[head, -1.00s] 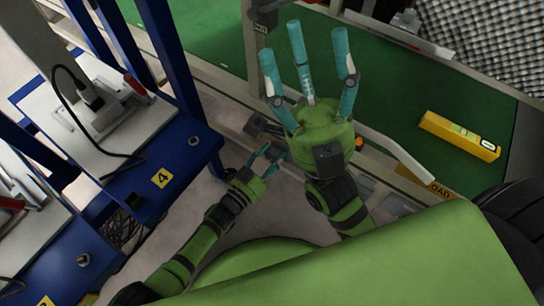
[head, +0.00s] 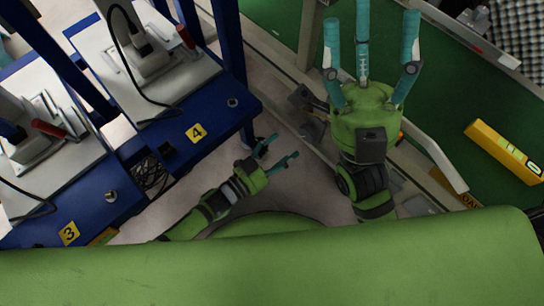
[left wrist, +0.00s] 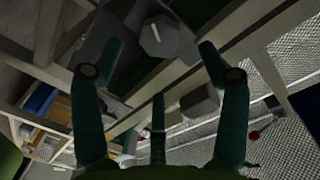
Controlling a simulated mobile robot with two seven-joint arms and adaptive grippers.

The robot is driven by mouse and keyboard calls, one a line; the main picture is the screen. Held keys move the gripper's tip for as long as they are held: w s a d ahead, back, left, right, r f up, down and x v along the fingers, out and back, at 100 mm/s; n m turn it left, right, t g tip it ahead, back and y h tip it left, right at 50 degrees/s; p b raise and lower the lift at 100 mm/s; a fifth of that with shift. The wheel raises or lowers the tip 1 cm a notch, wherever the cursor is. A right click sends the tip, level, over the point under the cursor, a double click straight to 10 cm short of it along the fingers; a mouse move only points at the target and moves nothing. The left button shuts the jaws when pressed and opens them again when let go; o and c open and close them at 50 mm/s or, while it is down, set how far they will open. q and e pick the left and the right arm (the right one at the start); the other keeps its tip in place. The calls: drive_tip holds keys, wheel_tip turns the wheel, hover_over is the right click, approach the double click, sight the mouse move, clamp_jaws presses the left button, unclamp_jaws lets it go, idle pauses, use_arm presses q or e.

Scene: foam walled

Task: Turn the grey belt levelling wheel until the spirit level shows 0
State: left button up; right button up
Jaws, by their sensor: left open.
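The yellow spirit level (head: 498,148) lies tilted in the picture on the green belt at the right of the head view; its vial is too small to read. A grey faceted knob with a pale stripe, apparently the levelling wheel (left wrist: 168,38), shows ahead between my left fingers in the left wrist view. In the head view a dark grey round part (head: 313,130) sits low beside the conveyor frame. My left gripper (head: 280,150) is open, empty and apart from it, to its left. My right gripper (head: 368,45) is large and close to the camera, fingers spread, empty.
A blue bench (head: 215,115) with white plates, cables and number tags stands at the left. The conveyor's frame rail (head: 275,75) and a post (head: 310,35) lie near the grippers. Grey floor is clear between bench and conveyor. A second grey block (left wrist: 199,102) shows in the wrist view.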

use_arm(q)
drive_tip(key=v, duration=0.3)
drive_tip(key=shift+s+a, duration=0.15)
drive_tip(key=shift+a, duration=0.15)
idle(0.3)
